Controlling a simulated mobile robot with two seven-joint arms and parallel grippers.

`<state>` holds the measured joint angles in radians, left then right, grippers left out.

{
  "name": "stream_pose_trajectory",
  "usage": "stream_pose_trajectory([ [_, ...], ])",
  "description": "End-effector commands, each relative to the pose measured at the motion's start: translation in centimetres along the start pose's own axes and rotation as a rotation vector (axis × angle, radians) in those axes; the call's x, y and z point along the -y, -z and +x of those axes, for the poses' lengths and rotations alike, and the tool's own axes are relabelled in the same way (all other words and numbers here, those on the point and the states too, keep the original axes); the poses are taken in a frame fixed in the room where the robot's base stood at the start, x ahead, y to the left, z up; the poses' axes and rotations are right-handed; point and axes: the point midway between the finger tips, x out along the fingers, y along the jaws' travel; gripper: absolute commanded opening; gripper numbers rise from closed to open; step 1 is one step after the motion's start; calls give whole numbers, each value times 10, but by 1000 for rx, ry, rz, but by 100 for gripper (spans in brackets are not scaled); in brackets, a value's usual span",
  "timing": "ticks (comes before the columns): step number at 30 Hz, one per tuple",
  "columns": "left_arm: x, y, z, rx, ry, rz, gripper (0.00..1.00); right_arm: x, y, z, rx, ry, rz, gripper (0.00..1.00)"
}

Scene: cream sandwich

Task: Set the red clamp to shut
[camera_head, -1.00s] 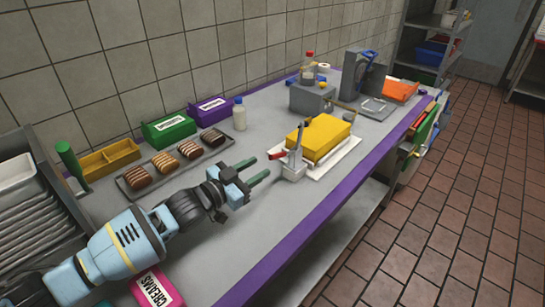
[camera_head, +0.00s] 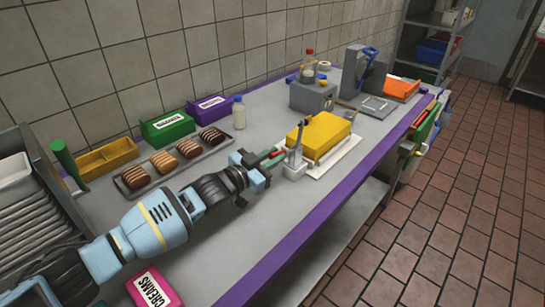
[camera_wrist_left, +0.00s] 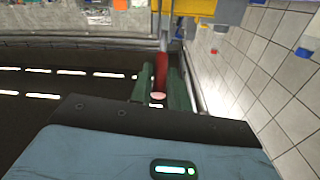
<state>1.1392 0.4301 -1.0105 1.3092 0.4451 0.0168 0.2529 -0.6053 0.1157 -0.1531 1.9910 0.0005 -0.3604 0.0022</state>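The clamp (camera_head: 295,165) stands on the counter at the near left corner of a white board, with a grey metal lever upright. Its red handle (camera_head: 277,155) sticks out to the left, low down. My left gripper (camera_head: 276,156) reaches the handle from the left. In the left wrist view the red handle (camera_wrist_left: 161,72) lies between the two green fingers, which sit close against its sides and appear shut on it. The handle's rounded end faces the camera. My right gripper is not in view.
A yellow block (camera_head: 320,133) lies on the white board (camera_head: 340,155) right beside the clamp. A tray (camera_head: 142,190) of several cream sandwiches and a bottle (camera_head: 239,113) stand behind my left arm.

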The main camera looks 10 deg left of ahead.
Motion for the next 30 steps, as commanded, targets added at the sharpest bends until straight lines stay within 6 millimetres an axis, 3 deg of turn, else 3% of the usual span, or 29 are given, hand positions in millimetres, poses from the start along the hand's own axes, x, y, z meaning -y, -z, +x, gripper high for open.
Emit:
stream_pose_trajectory([
  [4, 0, 0, 0, 0, 0, 0, 0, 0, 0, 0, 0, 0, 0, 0],
  [19, 2, 6, 1, 36, -6, 1, 0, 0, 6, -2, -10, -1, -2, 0],
  [30, 7, 23, 8, 219, -38, -6, 0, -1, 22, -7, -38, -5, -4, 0],
])
